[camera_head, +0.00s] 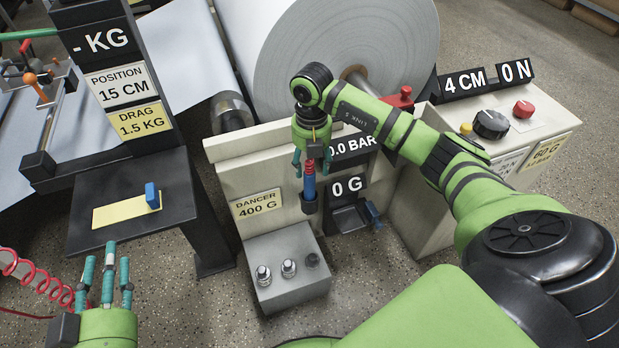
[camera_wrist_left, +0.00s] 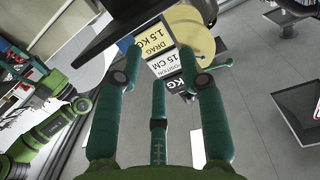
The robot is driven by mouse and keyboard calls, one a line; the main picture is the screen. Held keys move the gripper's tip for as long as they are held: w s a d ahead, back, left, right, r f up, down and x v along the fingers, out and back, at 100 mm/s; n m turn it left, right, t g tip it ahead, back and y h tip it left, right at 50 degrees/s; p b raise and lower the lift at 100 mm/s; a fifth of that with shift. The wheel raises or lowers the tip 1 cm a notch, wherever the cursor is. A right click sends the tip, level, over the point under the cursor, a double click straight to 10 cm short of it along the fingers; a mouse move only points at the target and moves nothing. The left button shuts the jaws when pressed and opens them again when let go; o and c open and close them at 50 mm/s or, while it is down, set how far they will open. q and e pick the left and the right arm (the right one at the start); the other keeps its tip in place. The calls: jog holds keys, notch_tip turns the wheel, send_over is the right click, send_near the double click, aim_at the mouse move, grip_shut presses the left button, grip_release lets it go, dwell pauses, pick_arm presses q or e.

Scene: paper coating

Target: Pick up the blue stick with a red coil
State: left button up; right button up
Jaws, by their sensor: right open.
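A blue stick with a red part near its top (camera_head: 309,186) stands upright in a dark holder on the front of the pale machine, at the middle of the head view. My right gripper (camera_head: 311,165) points down over its top, with its teal fingers around the red part. The fingers are open, and whether they touch the stick cannot be told. My left gripper (camera_head: 108,268) is at the lower left, open and empty, its fingers spread. It also shows open in the left wrist view (camera_wrist_left: 157,80). A red coiled hose (camera_head: 35,283) lies beside it.
A pale block with several knobs (camera_head: 290,252) juts out below the stick. A dark shelf (camera_head: 180,205) with a yellow plate (camera_head: 120,211) and blue peg (camera_head: 152,196) is at left. A large paper roll (camera_head: 300,40) stands behind. A control box (camera_head: 545,118) is at right.

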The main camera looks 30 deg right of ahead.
aim_at(309, 172)
jog(key=f, duration=0.1)
jog(key=f+b, duration=0.1)
jog(key=f, duration=0.2)
jog(key=shift+a+f+b, duration=0.3)
jog(key=shift+f+b, duration=0.1)
pick_arm(q)
jog(key=s+d+r+m+t+h, duration=0.1)
jog(key=s+d+r+t+h, duration=0.1)
jog(key=r, duration=0.8)
jog(key=s+t+h, duration=0.1)
jog(key=t+h, duration=0.1)
jog(key=t, duration=0.1)
jog(key=shift+s+d+r+m, duration=0.15)
jog(key=shift+d+r+m, duration=0.15)
jog(key=shift+r, duration=0.1)
pick_arm(e)
jog(key=shift+c, duration=0.4)
grip_shut()
